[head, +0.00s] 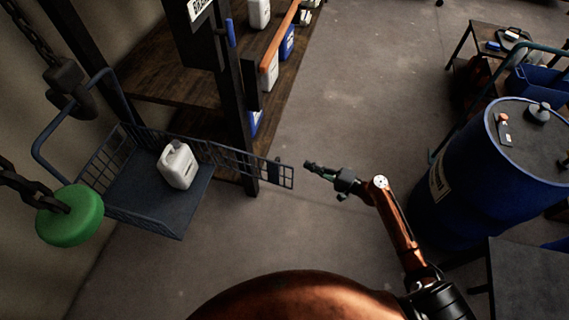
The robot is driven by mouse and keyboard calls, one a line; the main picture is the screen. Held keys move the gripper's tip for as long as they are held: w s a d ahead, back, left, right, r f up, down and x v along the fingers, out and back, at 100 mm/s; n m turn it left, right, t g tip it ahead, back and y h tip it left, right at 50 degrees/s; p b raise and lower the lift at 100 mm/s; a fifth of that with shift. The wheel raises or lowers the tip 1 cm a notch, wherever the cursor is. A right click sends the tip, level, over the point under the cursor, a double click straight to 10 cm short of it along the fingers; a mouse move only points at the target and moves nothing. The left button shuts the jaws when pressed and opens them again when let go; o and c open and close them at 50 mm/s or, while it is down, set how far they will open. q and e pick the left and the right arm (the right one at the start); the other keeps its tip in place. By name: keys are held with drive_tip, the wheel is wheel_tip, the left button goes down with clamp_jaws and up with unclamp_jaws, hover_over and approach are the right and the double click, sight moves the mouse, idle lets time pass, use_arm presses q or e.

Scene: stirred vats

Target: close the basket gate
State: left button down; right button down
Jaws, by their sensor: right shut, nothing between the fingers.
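The wire basket (150,214) hangs at the left and holds a white jug (177,165) on its dark floor. Its mesh gate (246,163) stands swung out to the right, its free end well away from the basket. The basket's side facing the lower right looks open. My right gripper (309,166) is shut and empty, just right of the gate's free end, with a small gap seemingly between them. My left gripper does not show.
A wooden shelf (162,82) with several jugs and a black post (236,115) stand behind the gate. A green disc (70,214) hangs on a chain at the left. A blue drum (465,190) stands at the right. The middle floor is clear.

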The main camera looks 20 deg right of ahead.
drive_tip(key=w+a+r, duration=0.1)
drive_tip(key=w+a, duration=0.3)
drive_tip(key=a, duration=0.5)
drive_tip(key=shift+r, duration=0.25)
